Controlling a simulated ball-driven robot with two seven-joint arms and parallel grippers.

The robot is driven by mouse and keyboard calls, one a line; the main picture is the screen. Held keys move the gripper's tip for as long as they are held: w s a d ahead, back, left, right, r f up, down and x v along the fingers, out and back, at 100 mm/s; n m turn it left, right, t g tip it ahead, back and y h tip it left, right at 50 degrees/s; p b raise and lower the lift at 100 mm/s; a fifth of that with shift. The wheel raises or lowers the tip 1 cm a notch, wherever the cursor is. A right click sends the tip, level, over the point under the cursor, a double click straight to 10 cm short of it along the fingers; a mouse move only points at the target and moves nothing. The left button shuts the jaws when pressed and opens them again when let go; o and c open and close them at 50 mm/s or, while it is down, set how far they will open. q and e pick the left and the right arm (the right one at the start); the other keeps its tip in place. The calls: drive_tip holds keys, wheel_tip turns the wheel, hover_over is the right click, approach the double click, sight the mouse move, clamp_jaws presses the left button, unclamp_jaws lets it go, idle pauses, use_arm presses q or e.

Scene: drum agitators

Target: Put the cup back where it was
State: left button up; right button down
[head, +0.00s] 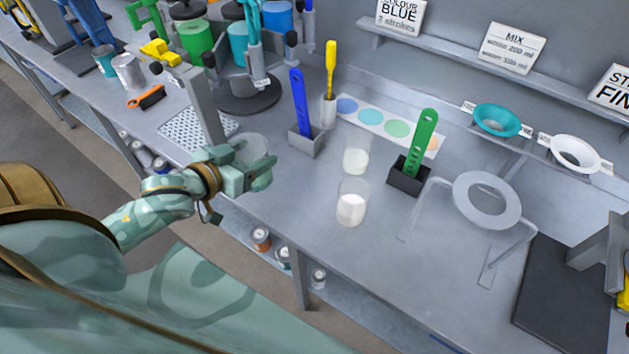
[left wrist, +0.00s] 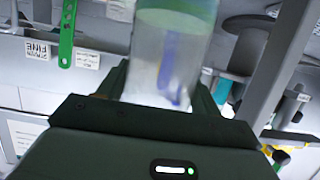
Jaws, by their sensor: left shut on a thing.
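My left gripper (head: 258,168) is shut on a clear cup (head: 251,148) to the right of the perforated plate, at the table's front edge. In the left wrist view the cup (left wrist: 165,65) is see-through and sits between the fingers; a green band shows at the picture's top. I cannot tell whether the cup touches the table. Two other clear cups, one at the back (head: 357,154) and one in front (head: 351,203), stand on the table with white contents. My right gripper is out of view.
The perforated plate (head: 182,132) with a grey post (head: 203,108) is left of my gripper. A blue strip in a grey holder (head: 306,140) and a green strip in a black holder (head: 408,180) stand behind. A ring stand (head: 487,222) is at the right. The table between gripper and front cup is clear.

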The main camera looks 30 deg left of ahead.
use_arm(q)
drive_tip(key=shift+w+d+f+b, duration=0.75)
drive_tip(key=shift+w+d+f, duration=0.2)
drive_tip(key=shift+w+f, duration=0.95)
drive_tip(key=shift+w+d+f+b, duration=0.8)
drive_tip(key=shift+w+f, duration=0.85)
drive_tip(key=shift+f, duration=0.55)
drive_tip(key=shift+w+d+f+b, duration=0.65)
drive_tip(key=shift+w+d+f, duration=0.4)
drive_tip(key=shift+w+f, duration=0.85)
drive_tip(key=shift+s+f, duration=0.2)
drive_tip(key=shift+f, duration=0.05)
drive_tip(key=o, duration=1.1)
drive_tip(key=shift+r, duration=0.1)
